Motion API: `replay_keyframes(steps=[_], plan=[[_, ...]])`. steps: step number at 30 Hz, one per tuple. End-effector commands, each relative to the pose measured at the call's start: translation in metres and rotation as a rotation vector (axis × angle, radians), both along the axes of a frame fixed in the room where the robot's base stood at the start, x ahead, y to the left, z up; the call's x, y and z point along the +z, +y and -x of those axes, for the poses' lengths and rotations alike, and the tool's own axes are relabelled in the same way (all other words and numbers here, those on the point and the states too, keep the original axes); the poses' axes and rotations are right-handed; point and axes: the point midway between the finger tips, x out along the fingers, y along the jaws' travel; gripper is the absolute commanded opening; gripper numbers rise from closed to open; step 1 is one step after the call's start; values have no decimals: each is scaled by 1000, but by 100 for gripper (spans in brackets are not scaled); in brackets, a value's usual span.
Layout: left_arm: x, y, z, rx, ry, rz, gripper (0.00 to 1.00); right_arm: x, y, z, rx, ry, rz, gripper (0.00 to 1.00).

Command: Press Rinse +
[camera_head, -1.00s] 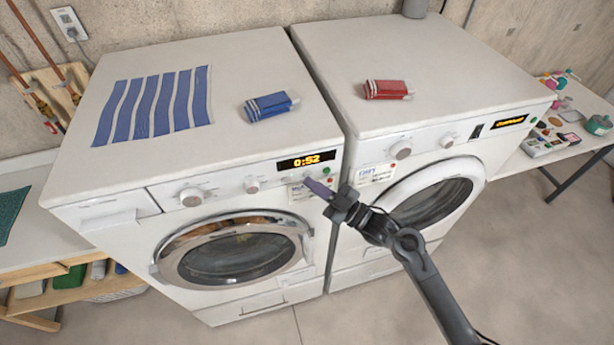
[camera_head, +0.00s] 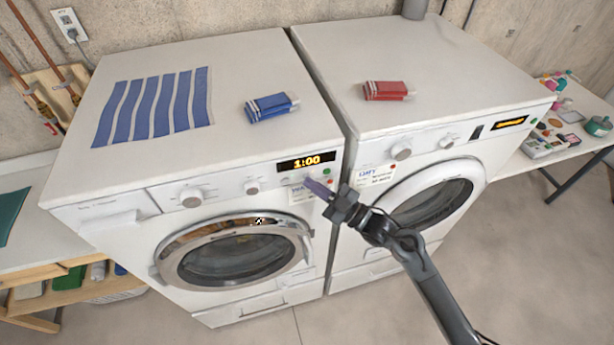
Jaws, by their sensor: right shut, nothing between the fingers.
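The left machine (camera_head: 130,235) is a white front-loader with a lit display (camera_head: 306,162) that reads 1:00. Small buttons sit in a row below the display, partly hidden by my gripper; their labels are too small to read. A green and a red button (camera_head: 327,176) sit to their right. My left gripper is not in view.
The right machine (camera_head: 480,160) stands beside it with its own knob and display. A side table (camera_head: 560,154) holds small items.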

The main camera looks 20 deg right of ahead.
Motion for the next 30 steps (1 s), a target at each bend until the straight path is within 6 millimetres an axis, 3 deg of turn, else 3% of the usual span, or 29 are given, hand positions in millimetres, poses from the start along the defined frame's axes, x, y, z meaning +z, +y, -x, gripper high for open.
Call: replay_keyframes(steps=[20, 30], plan=[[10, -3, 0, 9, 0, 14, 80, 1, 1, 14, 0, 0, 0, 0], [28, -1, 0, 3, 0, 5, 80, 2, 2, 45, 0, 2, 1, 0]])
